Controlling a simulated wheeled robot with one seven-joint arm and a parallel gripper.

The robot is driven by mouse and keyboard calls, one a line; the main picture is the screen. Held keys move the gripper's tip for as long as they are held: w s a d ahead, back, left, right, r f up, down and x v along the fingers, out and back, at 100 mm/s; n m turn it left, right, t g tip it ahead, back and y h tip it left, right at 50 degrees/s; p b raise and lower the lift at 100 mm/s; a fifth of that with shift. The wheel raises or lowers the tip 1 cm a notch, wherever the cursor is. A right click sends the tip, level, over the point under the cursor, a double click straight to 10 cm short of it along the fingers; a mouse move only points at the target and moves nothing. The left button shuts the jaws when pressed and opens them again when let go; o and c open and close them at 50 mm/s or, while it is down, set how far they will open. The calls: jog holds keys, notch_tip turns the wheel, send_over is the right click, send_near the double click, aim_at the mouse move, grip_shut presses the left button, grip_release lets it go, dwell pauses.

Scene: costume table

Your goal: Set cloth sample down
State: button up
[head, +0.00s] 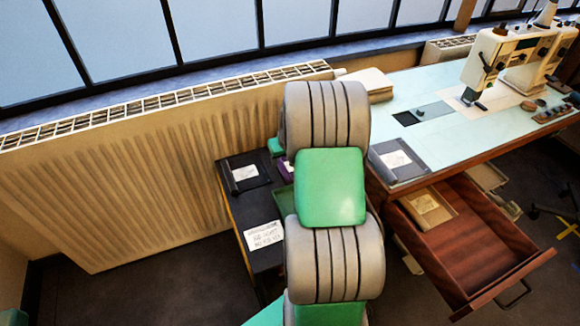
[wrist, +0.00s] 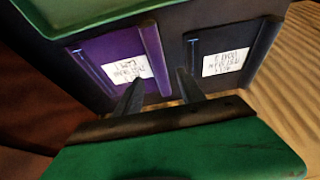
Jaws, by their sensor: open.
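No piece is plainly recognisable as the cloth sample. In the wrist view, a purple labelled piece (wrist: 105,55) and a dark labelled piece (wrist: 250,45) stand side by side beyond my fingers. My gripper (wrist: 158,82) is open with nothing visible between its fingers. Its left fingertip overlaps the purple piece in the picture; whether it touches cannot be told. In the head view, my arm hides the gripper. A bit of purple (head: 287,168) shows just left of my arm, beside a dark labelled piece (head: 244,172) on a black unit (head: 262,205).
A green-rimmed piece (wrist: 85,12) crosses the upper left of the wrist view. At right, the worktable (head: 440,85) bears a sewing machine (head: 510,60) and a grey labelled piece (head: 398,160). Its drawer (head: 485,235) stands open. A radiator (head: 130,160) is behind left.

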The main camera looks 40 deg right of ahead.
aim_at(282, 165)
jog(key=x, duration=0.3)
jog(key=shift+f, duration=0.25)
jog(key=shift+r, duration=0.1)
grip_shut()
